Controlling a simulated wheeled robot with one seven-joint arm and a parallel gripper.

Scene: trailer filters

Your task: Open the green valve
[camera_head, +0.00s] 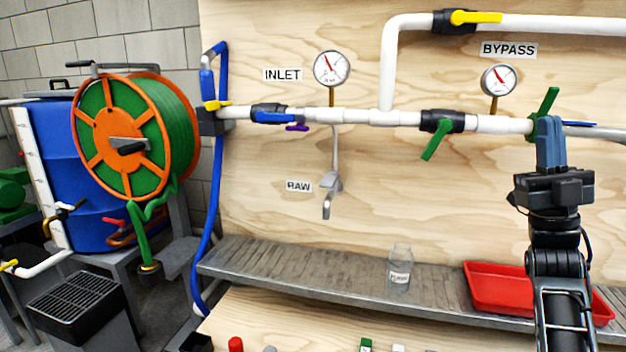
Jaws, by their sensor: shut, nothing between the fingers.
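Two green handles show on the white pipe run in the head view. One green lever (436,139) hangs down and to the left from a black valve body (442,121). Another green handle (548,101) stands tilted up farther right, behind my gripper, with its valve body mostly hidden. My gripper (549,122) is shut and empty, pointing up in front of the right green handle. It overlaps that handle in the picture; I cannot tell whether they touch.
A blue-handled valve (270,116), a yellow-handled valve (475,17) and two gauges (331,69) (499,80) sit on the plywood board. A glass jar (400,270) and red tray (484,293) stand on the grey shelf (330,272) below. A hose reel (125,137) is at left.

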